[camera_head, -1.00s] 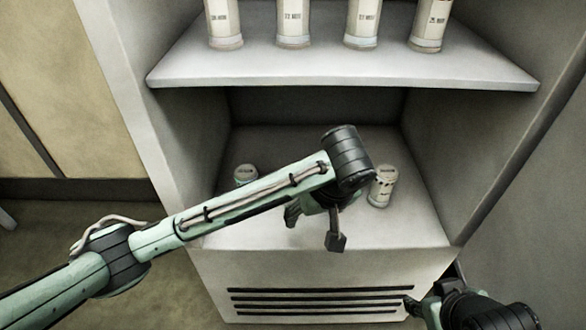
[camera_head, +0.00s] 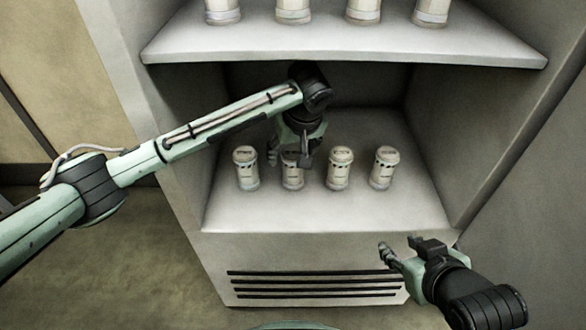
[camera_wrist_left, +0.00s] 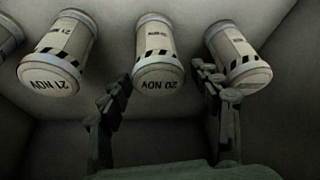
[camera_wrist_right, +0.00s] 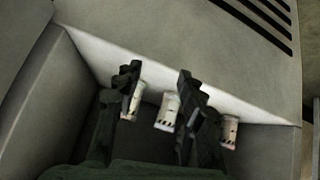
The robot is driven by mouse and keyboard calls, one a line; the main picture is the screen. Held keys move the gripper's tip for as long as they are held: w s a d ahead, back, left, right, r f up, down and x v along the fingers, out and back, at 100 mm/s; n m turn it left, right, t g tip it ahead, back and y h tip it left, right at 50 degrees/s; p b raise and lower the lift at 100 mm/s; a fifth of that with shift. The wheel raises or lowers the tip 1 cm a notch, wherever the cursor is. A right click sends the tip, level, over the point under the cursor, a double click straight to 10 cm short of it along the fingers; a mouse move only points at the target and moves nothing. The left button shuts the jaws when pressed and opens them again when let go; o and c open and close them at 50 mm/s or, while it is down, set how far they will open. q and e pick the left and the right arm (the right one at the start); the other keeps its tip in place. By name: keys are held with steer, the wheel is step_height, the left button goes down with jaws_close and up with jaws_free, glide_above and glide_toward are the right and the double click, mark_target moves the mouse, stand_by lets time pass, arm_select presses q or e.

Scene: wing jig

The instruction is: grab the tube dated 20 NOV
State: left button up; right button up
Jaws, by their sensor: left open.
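The tube dated 20 NOV (camera_wrist_left: 158,62) is pale with a striped band and reads clearly in the left wrist view. It stands upright on the lower shelf, second from left in the head view (camera_head: 292,180), partly hidden by my gripper. My left gripper (camera_head: 289,158) is open and empty, above and just behind this tube. In the left wrist view, the 20 NOV tube shows between its spread fingers; I see no clear contact. My right gripper (camera_head: 406,247) is open and empty, low in front of the cabinet's right side.
A further tube (camera_head: 384,168) stands at the right. The upper shelf (camera_head: 345,52) hangs above. The shelf front (camera_head: 320,213) is clear.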

arm_select(q)
steer(key=x, duration=0.3)
steer(key=shift+s+f, duration=0.1)
steer(key=shift+f, duration=0.3)
steer(key=c, duration=1.4)
arm_select(e)
steer(key=shift+w+a+r+t+y, duration=0.3)
steer(key=shift+w+a+r+t, duration=0.4)
steer(key=shift+w+a+r, duration=0.3)
arm_select(q)
steer(key=shift+r, duration=0.1)
arm_select(e)
steer(key=shift+f, duration=0.1)
